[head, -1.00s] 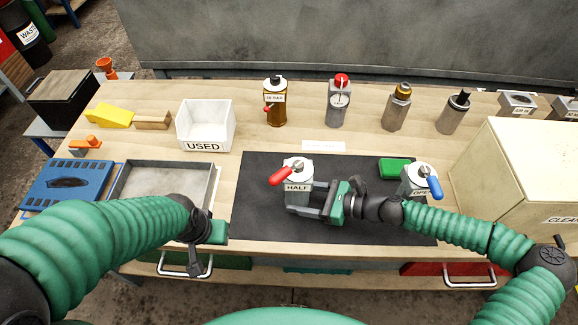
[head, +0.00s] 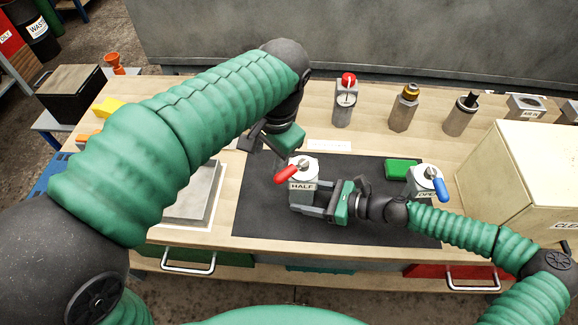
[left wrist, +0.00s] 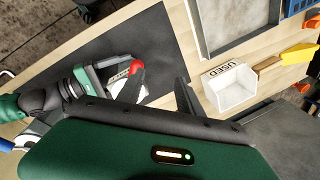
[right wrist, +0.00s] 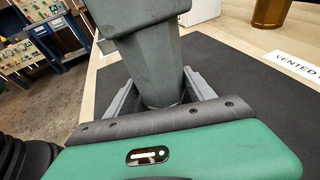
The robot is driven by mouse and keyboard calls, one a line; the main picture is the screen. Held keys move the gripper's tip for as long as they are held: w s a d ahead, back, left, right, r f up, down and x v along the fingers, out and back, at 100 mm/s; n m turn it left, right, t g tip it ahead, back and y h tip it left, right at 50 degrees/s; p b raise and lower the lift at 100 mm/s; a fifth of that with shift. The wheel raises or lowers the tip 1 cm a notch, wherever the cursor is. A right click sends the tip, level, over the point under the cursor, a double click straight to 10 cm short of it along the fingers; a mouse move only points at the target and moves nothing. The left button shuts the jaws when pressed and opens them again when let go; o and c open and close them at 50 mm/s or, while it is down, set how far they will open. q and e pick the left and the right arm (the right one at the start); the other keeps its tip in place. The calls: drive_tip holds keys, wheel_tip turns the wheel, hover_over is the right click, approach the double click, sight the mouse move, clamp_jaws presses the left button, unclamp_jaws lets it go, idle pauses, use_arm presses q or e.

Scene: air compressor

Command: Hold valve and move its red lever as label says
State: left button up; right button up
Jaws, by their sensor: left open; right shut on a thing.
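The grey valve labelled HALF (head: 303,184) stands on the black mat (head: 262,215), with its red lever (head: 287,174) pointing to the left and toward me. My right gripper (head: 322,208) is shut on this valve's body from the right; the right wrist view shows the grey body (right wrist: 150,60) between its fingers. My left gripper (head: 262,140) is open and empty, behind and left of the valve, above the mat's back edge. In the left wrist view the red lever (left wrist: 137,68) lies near one open finger; I cannot tell whether they touch.
A second valve labelled OPEN with a blue lever (head: 438,188) stands on the right of the mat, near a green block (head: 401,169). Several fittings line the back of the table. A cream box (head: 525,170) stands at right. The white USED bin (left wrist: 238,92) shows in the left wrist view.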

sight(288, 171)
use_arm(q)
drive_tip(key=s+d+r+m, duration=0.1)
drive_tip(key=s+d+r, duration=0.1)
drive_tip(key=d+r, duration=0.45)
drive_tip(key=x, duration=1.1)
drive_tip(key=shift+a+f, duration=0.2)
drive_tip(key=shift+a, duration=0.05)
clamp_jaws()
idle(0.4)
